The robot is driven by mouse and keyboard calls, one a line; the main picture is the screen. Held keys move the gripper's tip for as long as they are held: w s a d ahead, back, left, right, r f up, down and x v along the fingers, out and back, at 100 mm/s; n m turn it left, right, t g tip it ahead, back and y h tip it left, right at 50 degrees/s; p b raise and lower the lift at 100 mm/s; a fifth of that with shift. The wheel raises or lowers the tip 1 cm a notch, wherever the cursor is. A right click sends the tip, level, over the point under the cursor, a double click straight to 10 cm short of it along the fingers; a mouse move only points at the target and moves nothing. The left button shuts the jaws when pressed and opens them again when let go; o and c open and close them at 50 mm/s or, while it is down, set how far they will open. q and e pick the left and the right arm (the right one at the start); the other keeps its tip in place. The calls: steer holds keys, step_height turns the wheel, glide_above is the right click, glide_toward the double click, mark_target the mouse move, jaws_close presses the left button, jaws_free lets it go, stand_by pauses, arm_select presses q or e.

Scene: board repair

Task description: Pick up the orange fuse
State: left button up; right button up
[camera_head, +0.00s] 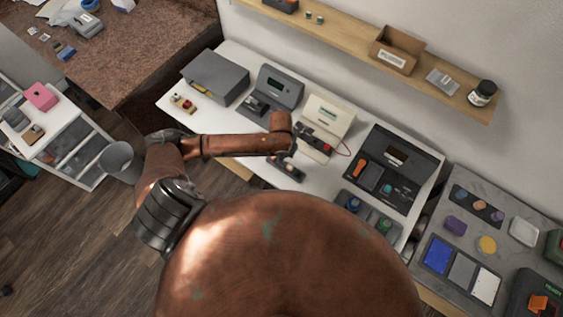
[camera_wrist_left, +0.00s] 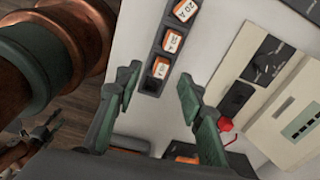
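A dark narrow rack (camera_wrist_left: 151,85) in the left wrist view holds a row of orange fuses with white labelled faces; the nearest fuse (camera_wrist_left: 160,68) sits close to my left gripper. Its label is hard to read. My left gripper (camera_wrist_left: 160,84) is open, its green fingers apart with nothing between the tips, just short of the rack's near end. In the head view my left gripper (camera_head: 287,153) is over the white bench by the dark rack (camera_head: 290,170), whose fuses are too small to tell apart there. My right gripper is in neither view.
A cream device (camera_head: 327,118) with a red part (camera_wrist_left: 225,126) stands right of the rack. A black station (camera_head: 392,165) with an orange piece (camera_head: 360,173) is farther right. Grey devices stand behind on the white bench (camera_head: 232,128). A wooden shelf (camera_head: 340,38) runs along the wall.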

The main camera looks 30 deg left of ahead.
arm_select(q)
steer(key=a, duration=0.1)
steer(key=a+r+m, duration=0.1)
steer(key=shift+w+a+g+y, duration=0.15)
steer(key=shift+a+g+y, duration=0.15)
steer(key=shift+a+y, duration=0.1)
steer(key=shift+f, duration=0.2)
steer(key=f, duration=0.7)
steer(key=shift+w+a+f, duration=0.1)
steer(key=shift+w+a, duration=0.05)
steer(key=shift+w, duration=0.25)
steer(key=shift+c, duration=0.4)
jaws_close()
